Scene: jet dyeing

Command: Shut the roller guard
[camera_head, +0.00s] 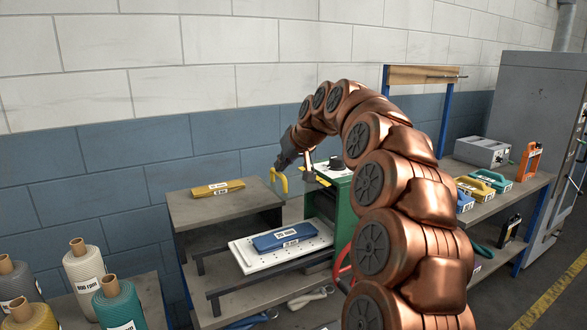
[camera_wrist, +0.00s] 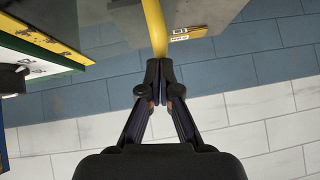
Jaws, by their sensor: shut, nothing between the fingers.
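A curved yellow handle (camera_head: 285,181) stands beside the green machine (camera_head: 344,205), near the grey bench. It is likely the handle of the roller guard; I cannot clearly make out the guard's panel. My gripper (camera_head: 279,164) is at the upper part of this handle. In the wrist view the yellow handle (camera_wrist: 154,28) runs down from the top edge to my gripper (camera_wrist: 161,66). The fingers are shut with nothing between them, their tips at or very near the bar. I cannot tell whether they touch it. My arm hides part of the green machine.
A blue bundle (camera_head: 284,237) lies on a white perforated tray (camera_head: 247,257) below the handle. A yellow bundle (camera_head: 218,188) lies on the grey bench top (camera_head: 188,211). Yarn cones (camera_head: 84,266) stand at left. A side table (camera_head: 520,188) with coloured cases is at right.

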